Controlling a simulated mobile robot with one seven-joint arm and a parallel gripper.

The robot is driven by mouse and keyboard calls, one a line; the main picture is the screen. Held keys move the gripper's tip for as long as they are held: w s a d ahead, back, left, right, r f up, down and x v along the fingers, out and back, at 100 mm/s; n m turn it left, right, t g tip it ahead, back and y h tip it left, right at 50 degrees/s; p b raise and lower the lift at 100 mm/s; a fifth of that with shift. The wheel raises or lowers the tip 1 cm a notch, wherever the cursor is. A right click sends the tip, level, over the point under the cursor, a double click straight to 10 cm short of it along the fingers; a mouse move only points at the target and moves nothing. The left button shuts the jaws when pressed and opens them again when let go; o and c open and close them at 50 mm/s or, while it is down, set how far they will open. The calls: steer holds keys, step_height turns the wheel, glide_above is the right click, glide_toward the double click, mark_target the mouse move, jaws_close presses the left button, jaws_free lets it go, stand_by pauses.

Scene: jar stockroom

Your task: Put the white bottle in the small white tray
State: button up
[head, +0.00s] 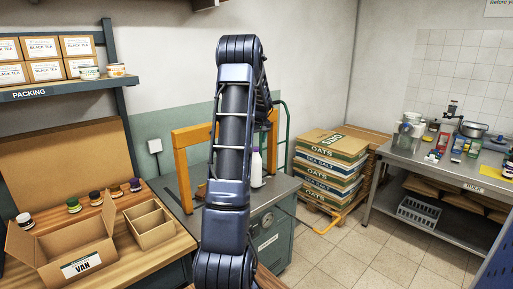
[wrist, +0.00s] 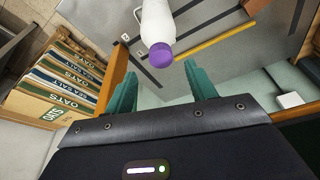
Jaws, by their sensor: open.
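The white bottle (head: 256,170) stands upright on the grey cabinet top (head: 283,187), partly hidden by my arm in the head view. In the wrist view the white bottle (wrist: 155,22) shows its purple cap (wrist: 161,54) towards my gripper (wrist: 160,82). The two teal fingers are apart with nothing held between them; the cap appears just beyond the fingertips, in line with the gap. My gripper is hidden behind my arm in the head view. I cannot make out a small white tray in either view.
A wooden bench with an open carton (head: 62,252), a divided box (head: 150,226) and jars is on the left. Stacked sacks (head: 331,160) and a steel table (head: 438,168) are on the right.

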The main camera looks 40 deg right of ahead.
steer(key=d+v, duration=0.1)
steer(key=v, duration=0.5)
steer(key=s+a+r+n, duration=0.1)
steer(key=a+r, duration=0.3)
steer(key=a, duration=0.7)
steer(key=s+a+r, duration=0.1)
steer(key=a+r, duration=0.2)
steer(key=a, duration=0.9)
steer(key=s+a+r+n, duration=0.1)
steer(key=a+r, duration=0.3)
steer(key=a, duration=0.7)
steer(key=s+a+f, duration=0.2)
steer(key=s+a, duration=0.8)
steer(key=a, duration=0.1)
steer(key=s+a+f+n+t+y, duration=0.1)
steer(key=s+a+f, duration=0.2)
steer(key=s+a, duration=0.8)
steer(key=shift+a+n+t, duration=0.3)
steer(key=shift+a, duration=0.25)
steer(key=shift+f, duration=0.15)
